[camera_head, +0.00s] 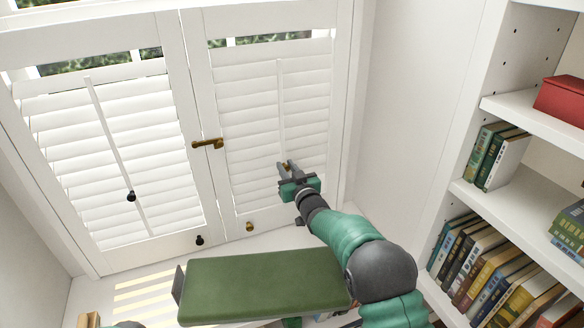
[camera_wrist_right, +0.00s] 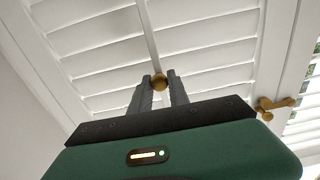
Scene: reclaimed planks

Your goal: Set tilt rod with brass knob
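The right shutter panel (camera_head: 250,105) has a thin white vertical tilt rod (camera_head: 281,100) in front of its louvers. The rod's brass knob (camera_wrist_right: 159,82) sits between my right fingertips in the wrist view, with a finger close against each side. My right gripper (camera_head: 286,167) is at the rod's lower end, and its fingers appear closed on the knob, which is partly hidden in the head view. The left shutter's tilt rod (camera_head: 110,140) slants across its louvers and carries a black knob (camera_head: 130,196). My left gripper is not in view.
A brass latch (camera_head: 208,144) bridges the two panels. A black knob (camera_head: 199,240) and a brass knob (camera_head: 249,227) sit on the bottom rails. A green padded slab (camera_head: 260,281) lies below. A white bookshelf (camera_head: 500,105) with books and a red box (camera_head: 563,98) stands right.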

